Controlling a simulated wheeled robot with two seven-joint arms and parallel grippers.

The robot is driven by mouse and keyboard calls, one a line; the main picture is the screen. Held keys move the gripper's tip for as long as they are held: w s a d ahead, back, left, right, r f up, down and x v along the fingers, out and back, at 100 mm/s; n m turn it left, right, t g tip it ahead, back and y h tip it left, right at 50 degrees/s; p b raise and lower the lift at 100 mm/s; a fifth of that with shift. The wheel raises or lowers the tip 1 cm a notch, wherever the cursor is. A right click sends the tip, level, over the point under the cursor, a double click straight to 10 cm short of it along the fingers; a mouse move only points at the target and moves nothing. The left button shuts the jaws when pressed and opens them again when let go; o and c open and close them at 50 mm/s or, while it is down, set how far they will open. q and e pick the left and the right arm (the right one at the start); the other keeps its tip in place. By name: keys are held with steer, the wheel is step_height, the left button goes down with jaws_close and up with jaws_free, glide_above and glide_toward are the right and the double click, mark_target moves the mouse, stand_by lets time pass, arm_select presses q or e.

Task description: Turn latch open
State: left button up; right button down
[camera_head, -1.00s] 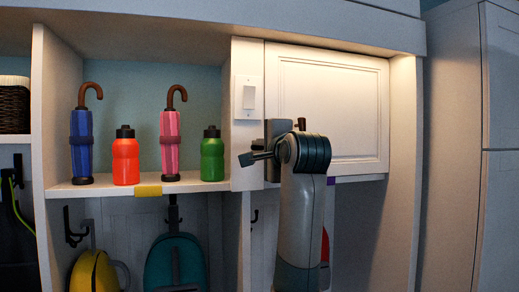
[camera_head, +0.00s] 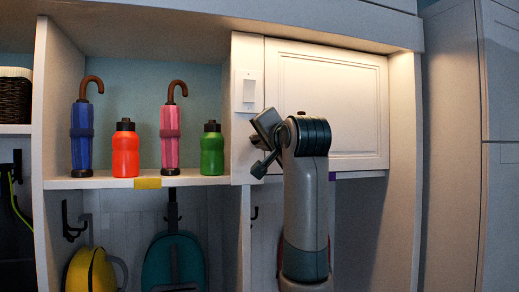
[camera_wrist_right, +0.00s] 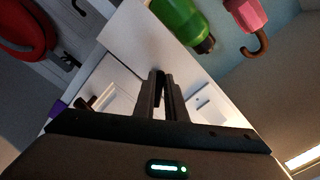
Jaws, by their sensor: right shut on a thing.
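A white panelled cabinet door (camera_head: 345,90) is closed, right of a narrow post (camera_head: 246,55) with a switch. My right gripper (camera_head: 262,165) is tilted in front of the post and the door's left edge, below the switch. In the right wrist view its dark fingers (camera_wrist_right: 160,78) are close together, pointing at the white surface between door and switch. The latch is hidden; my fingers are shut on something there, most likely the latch. A small brown knob (camera_wrist_right: 90,102) shows on the door in that view. My left gripper is not in view.
On the shelf left of the post stand a blue umbrella (camera_head: 82,135), a red bottle (camera_head: 125,150), a pink umbrella (camera_head: 170,130) and a green bottle (camera_head: 212,150). A light switch (camera_head: 249,91) is just above my right gripper. Bags hang below.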

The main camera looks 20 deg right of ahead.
steer(key=n+b, duration=0.1)
steer(key=n, duration=0.1)
steer(key=n+b, duration=0.1)
steer(key=n, duration=0.1)
steer(key=n+b, duration=0.1)
steer(key=n, duration=0.1)
steer(key=shift+f+b, duration=0.25)
steer(key=shift+b, duration=0.05)
steer(key=n+b, duration=0.1)
steer(key=n, duration=0.3)
steer(key=shift+n+b, duration=0.3)
steer(key=c, duration=1.8)
jaws_free()
steer(key=shift+c, duration=0.2)
steer(key=shift+o, duration=0.2)
steer(key=shift+r, duration=0.15)
steer(key=shift+s, duration=0.1)
